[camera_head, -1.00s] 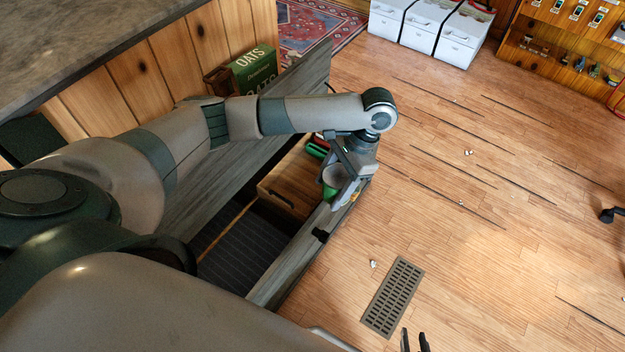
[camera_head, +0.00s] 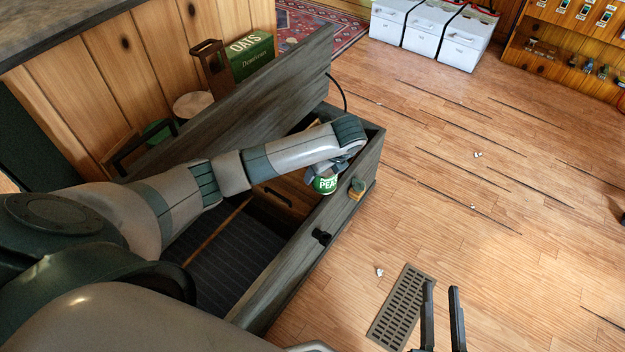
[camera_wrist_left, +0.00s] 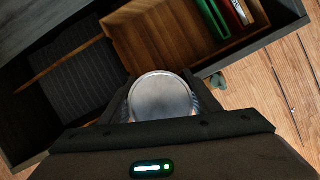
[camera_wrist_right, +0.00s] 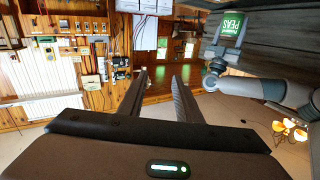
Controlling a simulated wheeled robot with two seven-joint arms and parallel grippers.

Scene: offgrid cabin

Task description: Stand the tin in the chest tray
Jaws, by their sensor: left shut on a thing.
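The green PEAS tin (camera_head: 326,184) is held in my left gripper (camera_head: 324,173), over the open chest (camera_head: 283,258) close to its front wall. In the left wrist view its round metal top (camera_wrist_left: 160,97) sits between the fingers, and in the right wrist view its green label (camera_wrist_right: 231,27) shows. The wooden chest tray (camera_head: 292,199) is inside the chest, partly hidden by my left arm. In the left wrist view the tray (camera_wrist_left: 150,40) lies just beyond the tin. I cannot tell whether the tin touches anything below. My right gripper (camera_head: 441,290) is open and empty over the floor.
The tray's right compartment holds a green item (camera_wrist_left: 211,18) and a red item. The raised grey lid (camera_head: 250,100) stands behind the chest, with an OATS box (camera_head: 250,56) beyond it.

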